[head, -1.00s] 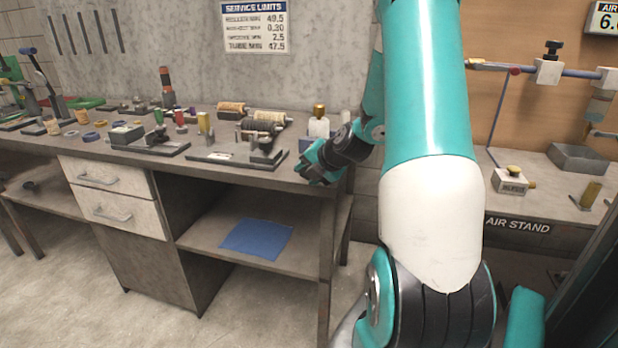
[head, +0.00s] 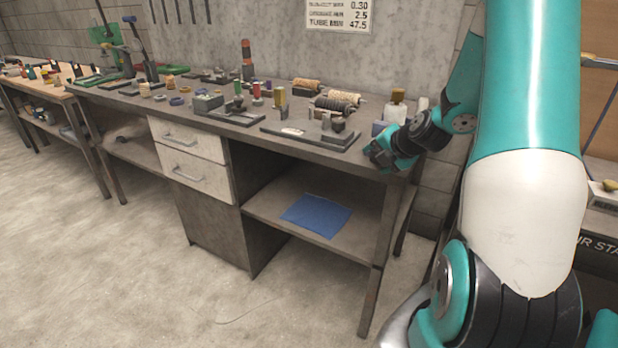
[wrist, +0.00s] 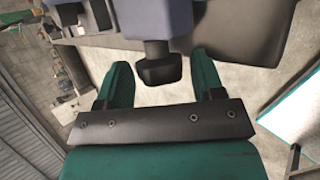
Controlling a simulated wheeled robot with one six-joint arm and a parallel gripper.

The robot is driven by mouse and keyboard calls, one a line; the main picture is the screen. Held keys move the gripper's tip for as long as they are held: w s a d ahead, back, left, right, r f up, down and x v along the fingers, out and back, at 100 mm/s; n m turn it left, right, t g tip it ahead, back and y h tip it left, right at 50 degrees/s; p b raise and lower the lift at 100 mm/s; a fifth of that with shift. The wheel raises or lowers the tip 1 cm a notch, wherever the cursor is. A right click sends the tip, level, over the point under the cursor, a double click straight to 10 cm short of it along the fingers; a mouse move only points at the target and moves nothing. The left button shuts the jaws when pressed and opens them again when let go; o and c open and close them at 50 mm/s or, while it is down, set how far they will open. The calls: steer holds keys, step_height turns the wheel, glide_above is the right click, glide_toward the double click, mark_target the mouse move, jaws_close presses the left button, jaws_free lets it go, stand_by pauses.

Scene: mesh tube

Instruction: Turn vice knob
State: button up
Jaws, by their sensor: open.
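In the wrist view a dark knob (wrist: 158,66) hangs on a short neck below the blue-grey vice body (wrist: 140,18). My gripper (wrist: 160,60) is open, with one teal finger on each side of the knob. Gaps show between the knob and both fingers, so neither is seen touching it. In the head view my gripper (head: 378,157) is at the front right corner of the workbench. A small part of the blue-grey vice (head: 379,129) shows just behind it. The knob is hidden there by my gripper.
The workbench (head: 225,128) carries spools, small cylinders and fixtures left of my gripper. A white bottle (head: 396,112) stands close behind the vice. A blue cloth (head: 316,215) lies on the lower shelf. The floor (head: 130,260) in front is clear.

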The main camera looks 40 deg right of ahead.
steer(key=g+h+p, duration=0.1)
steer(key=g+p, duration=0.1)
steer(key=p, duration=0.2)
steer(key=n+g+h+p, duration=0.1)
steer(key=g+p, duration=0.2)
steer(key=p, duration=0.1)
steer(key=g+p, duration=0.2)
steer(key=p, duration=0.2)
steer(key=shift+w+a+r+n+h+p, duration=0.2)
steer(key=shift+w+r+n+h+p, duration=0.1)
steer(key=shift+w+n+h, duration=0.1)
steer(key=shift+r+g, duration=0.15)
steer(key=shift+g, duration=0.35)
steer(key=b+v, duration=0.2)
steer(key=v, duration=1.5)
steer(key=s+a+f+m+y+b, duration=0.2)
steer(key=a+f+m+b, duration=0.1)
steer(key=a, duration=0.5)
steer(key=s+a+f+m+y+b, duration=0.2)
steer(key=a+b, duration=0.3)
steer(key=a, duration=0.3)
steer(key=s+a+f+m+y+b, duration=0.1)
steer(key=a+f+m+b, duration=0.3)
steer(key=a, duration=0.5)
steer(key=shift+s+m+t+y+b, duration=0.4)
steer(key=shift+s+m+b, duration=0.15)
steer(key=shift+s, duration=0.3)
steer(key=shift+a, duration=0.1)
